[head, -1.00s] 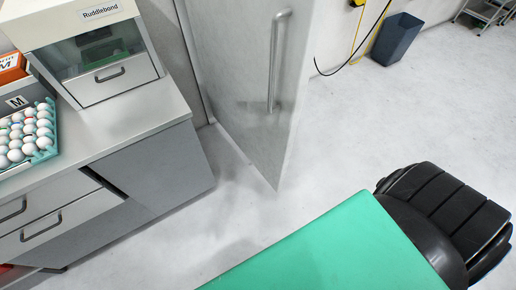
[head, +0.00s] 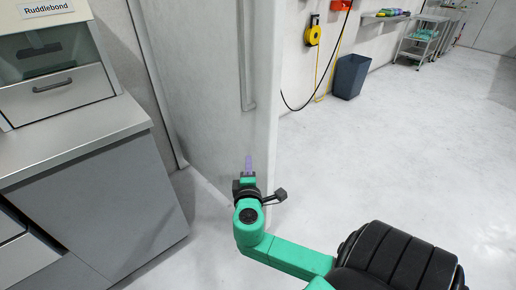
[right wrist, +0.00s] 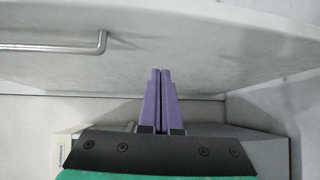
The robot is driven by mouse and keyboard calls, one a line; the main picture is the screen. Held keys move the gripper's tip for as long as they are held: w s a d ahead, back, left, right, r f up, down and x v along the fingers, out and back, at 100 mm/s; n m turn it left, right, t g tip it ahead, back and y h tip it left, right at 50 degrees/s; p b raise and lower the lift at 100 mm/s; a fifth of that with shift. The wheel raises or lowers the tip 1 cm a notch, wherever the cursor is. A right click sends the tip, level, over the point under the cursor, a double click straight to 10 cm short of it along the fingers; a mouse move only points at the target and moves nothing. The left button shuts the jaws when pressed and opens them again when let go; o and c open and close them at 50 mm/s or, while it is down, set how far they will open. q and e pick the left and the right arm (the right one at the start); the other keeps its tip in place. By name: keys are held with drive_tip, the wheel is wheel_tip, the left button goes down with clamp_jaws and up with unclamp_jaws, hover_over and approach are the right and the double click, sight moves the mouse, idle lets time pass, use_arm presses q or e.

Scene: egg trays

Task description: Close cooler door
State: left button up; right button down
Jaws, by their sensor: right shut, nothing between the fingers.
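The cooler door (head: 210,90) is a tall pale panel standing open in the head view, with a long vertical bar handle (head: 246,60) near its free edge. My right gripper (head: 248,163) is in front of the door's lower part, below the handle. Its purple fingers are shut with nothing between them. The right wrist view shows the fingers (right wrist: 159,95) together, pointing at the door face (right wrist: 210,60), with the handle's end (right wrist: 100,42) to their left. I cannot tell whether the fingertips touch the door. My left gripper is not in view.
A grey counter (head: 75,135) with drawers and a labelled cabinet (head: 55,85) stands at the left, close to the door. A dark bin (head: 350,76), a yellow hose reel (head: 313,35) and a trolley (head: 425,45) are along the back wall. The floor (head: 400,150) at the right is clear.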

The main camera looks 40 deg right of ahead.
wheel_tip(320, 180, up, 3)
drive_tip(key=t+h, duration=0.1)
approach(258, 125)
drive_tip(key=w, duration=0.4)
drive_tip(key=d, duration=0.3)
drive_tip(key=shift+w+r+p, duration=0.1)
drive_tip(key=shift+w+p, duration=0.05)
drive_tip(key=shift+p, duration=0.25)
drive_tip(key=shift+d, duration=0.4)
